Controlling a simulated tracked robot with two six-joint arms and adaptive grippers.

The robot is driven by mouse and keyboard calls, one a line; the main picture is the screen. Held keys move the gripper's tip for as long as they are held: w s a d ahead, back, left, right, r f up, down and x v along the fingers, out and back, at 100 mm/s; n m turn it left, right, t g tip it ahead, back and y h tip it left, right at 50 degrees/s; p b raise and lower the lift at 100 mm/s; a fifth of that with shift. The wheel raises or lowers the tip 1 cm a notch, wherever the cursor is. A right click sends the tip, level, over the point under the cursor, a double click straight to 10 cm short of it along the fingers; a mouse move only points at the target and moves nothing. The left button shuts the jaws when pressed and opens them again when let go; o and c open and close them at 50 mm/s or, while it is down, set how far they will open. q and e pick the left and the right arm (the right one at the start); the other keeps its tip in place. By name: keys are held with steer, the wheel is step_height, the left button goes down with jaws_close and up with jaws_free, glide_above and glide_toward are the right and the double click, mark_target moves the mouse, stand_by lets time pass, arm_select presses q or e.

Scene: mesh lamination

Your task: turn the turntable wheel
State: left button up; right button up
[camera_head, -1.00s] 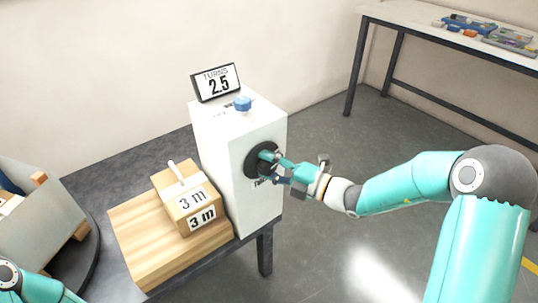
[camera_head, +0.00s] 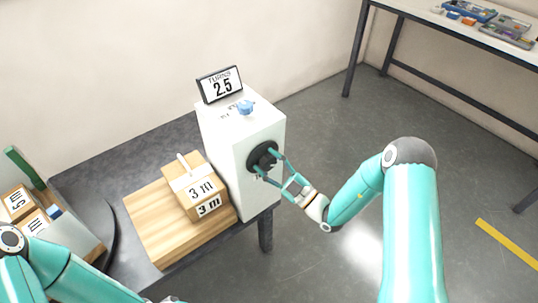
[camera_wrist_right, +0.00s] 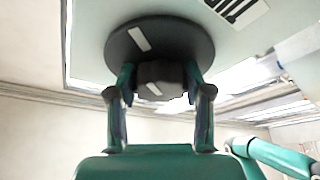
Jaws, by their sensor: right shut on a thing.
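The turntable wheel is a black disc (camera_head: 254,154) on the side of a white box (camera_head: 226,150); it also fills the top of the right wrist view (camera_wrist_right: 187,40). A dark knob (camera_wrist_right: 160,74) stands out from its middle. My right gripper (camera_head: 266,160) is shut on this knob, with one finger on each side. The display (camera_head: 220,85) on the box reads 2.5. The dark round turntable (camera_head: 98,215) at the left carries a pale tray (camera_head: 80,238) with small boxes marked 5 m. My left arm shows at the lower left, but its gripper is out of view.
A carton marked 3 m (camera_head: 192,188) sits on a wooden block (camera_head: 165,232) beside the white box. A blue knob (camera_head: 246,107) is on the box top. A workbench (camera_head: 480,30) with parts trays stands at the upper right. Floor right of the box is clear.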

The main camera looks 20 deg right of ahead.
steer(key=m+t+h+p, duration=0.1)
steer(key=m, duration=0.2)
steer(key=m+t+h+p, duration=0.1)
steer(key=m+p, duration=0.1)
steer(key=m, duration=0.1)
steer(key=shift+a+m, duration=0.2)
steer(key=shift+m, duration=0.1)
steer(key=shift+f+m+t+h+p, duration=0.1)
steer(key=shift+m+t+h+p, duration=0.2)
steer(key=shift+m+h+p, duration=0.85)
steer(key=shift+m+t+h+p, duration=0.3)
steer(key=shift+m+h, duration=0.15)
steer(key=shift+m, duration=1.4)
steer(key=o, duration=1.2)
steer(key=shift+d, duration=0.1)
steer(key=shift+v, duration=3.75)
